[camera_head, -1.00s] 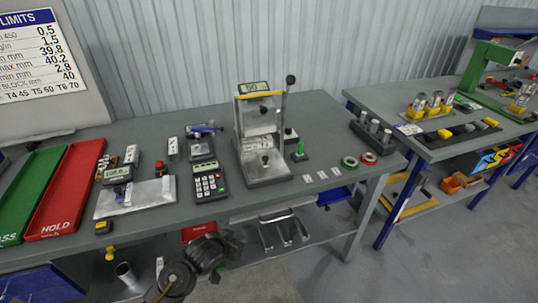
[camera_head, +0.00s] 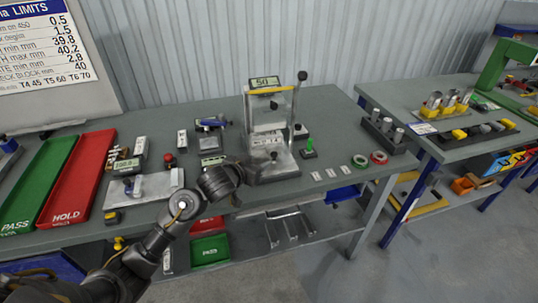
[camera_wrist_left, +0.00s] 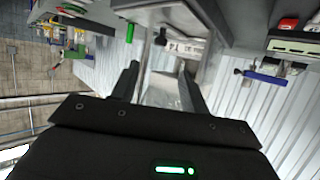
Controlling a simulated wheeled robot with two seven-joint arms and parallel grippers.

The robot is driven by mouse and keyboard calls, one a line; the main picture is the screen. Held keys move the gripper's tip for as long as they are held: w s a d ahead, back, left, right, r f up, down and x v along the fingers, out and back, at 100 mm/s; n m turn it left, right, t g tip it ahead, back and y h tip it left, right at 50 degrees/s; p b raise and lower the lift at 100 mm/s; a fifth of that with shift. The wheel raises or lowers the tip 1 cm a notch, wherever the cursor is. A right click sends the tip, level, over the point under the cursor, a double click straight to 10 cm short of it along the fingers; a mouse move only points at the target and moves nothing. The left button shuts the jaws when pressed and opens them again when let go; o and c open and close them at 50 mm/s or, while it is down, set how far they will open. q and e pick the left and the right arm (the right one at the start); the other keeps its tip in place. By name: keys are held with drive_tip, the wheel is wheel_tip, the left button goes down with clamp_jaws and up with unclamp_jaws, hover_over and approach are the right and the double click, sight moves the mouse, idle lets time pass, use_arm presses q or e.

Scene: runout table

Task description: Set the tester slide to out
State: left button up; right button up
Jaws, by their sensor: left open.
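The tester (camera_head: 269,125) is a grey metal stand with a display, a yellow bar and a black-knobbed lever at its right. Its grey base plate, with a small knob (camera_head: 273,155), lies at the front; I cannot tell the slide's position. My left gripper (camera_head: 242,170) is just in front of and left of that base, over the table's front part. In the left wrist view my open fingers (camera_wrist_left: 160,80) frame a pale metal part of the tester (camera_wrist_left: 160,90), with nothing clearly gripped. My right gripper is not in view.
Red (camera_head: 80,180) and green (camera_head: 40,185) trays lie farther left.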

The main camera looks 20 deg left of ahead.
sight(274, 153)
use_arm(q)
drive_tip(key=x, duration=1)
drive_tip(key=shift+w+f+p, duration=0.15)
drive_tip(key=shift+w+p, duration=0.1)
drive_tip(key=shift+p, duration=0.15)
drive_tip(key=shift+c, duration=0.5)
clamp_jaws()
